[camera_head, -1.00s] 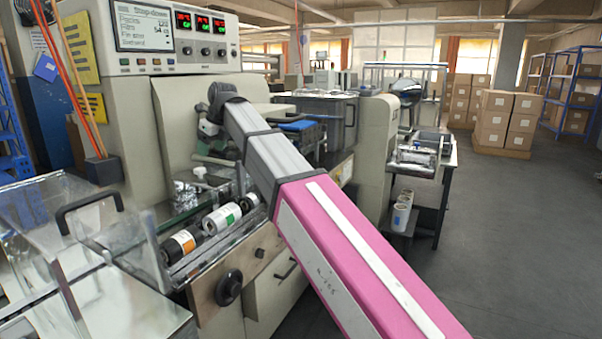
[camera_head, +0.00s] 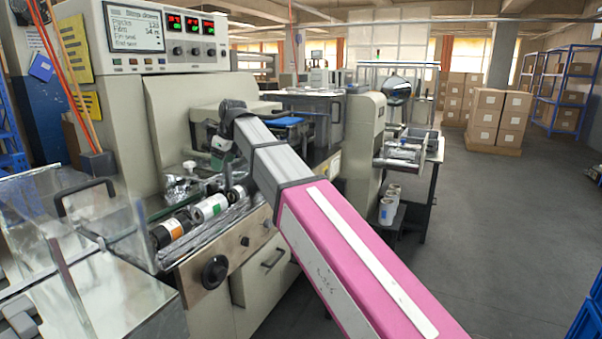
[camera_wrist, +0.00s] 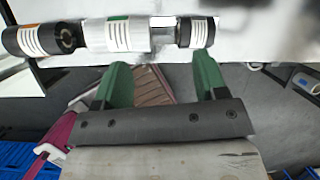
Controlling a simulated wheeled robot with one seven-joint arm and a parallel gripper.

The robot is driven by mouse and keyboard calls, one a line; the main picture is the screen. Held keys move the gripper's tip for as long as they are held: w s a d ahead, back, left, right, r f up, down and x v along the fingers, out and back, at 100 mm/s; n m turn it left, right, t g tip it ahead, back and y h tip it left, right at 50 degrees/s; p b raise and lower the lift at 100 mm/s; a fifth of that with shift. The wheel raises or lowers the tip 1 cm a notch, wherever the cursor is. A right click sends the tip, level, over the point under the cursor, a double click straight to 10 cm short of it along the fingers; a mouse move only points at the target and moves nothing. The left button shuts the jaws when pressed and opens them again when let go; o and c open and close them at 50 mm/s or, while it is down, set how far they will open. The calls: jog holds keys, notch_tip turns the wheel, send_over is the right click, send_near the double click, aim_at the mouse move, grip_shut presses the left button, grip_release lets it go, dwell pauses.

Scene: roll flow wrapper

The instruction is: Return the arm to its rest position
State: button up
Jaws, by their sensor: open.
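My gripper (camera_wrist: 162,72) has two green fingers spread apart, with nothing between them in the wrist view. Labelled cylinders lie in a row at the machine's front: an orange-marked one (camera_head: 168,232) and a green-marked one (camera_head: 210,207). The wrist view shows the orange-marked one (camera_wrist: 38,38), the green-marked one (camera_wrist: 115,34) and a black-and-white one (camera_wrist: 195,32) beyond the fingertips. I see no contact with them.
The wrapping machine (camera_head: 185,110) with its display (camera_head: 135,27) stands at left. A clear cover with a black handle (camera_head: 88,197) is at front left. A side table (camera_head: 415,150) stands beyond the arm. Grey floor (camera_head: 500,210) is open at right; a blue bin (camera_head: 588,325) is at the corner.

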jog(key=d+f+n+h, duration=0.2)
jog(key=d+f+n, duration=0.8)
jog(key=d+f, duration=1.5)
jog(key=s+d+f+n+g, duration=0.1)
jog(key=s+d+f+n, duration=0.4)
jog(key=d+f, duration=0.4)
jog(key=s+d+f+n+g+h, duration=0.1)
jog(key=s+d+f+n, duration=0.5)
jog(key=s+d+f, duration=0.2)
notch_tip(320, 180, down, 2)
jog(key=shift+s+d+f+n+h, duration=0.1)
jog(key=shift+s+d+n+h, duration=0.2)
jog(key=shift+d, duration=0.9)
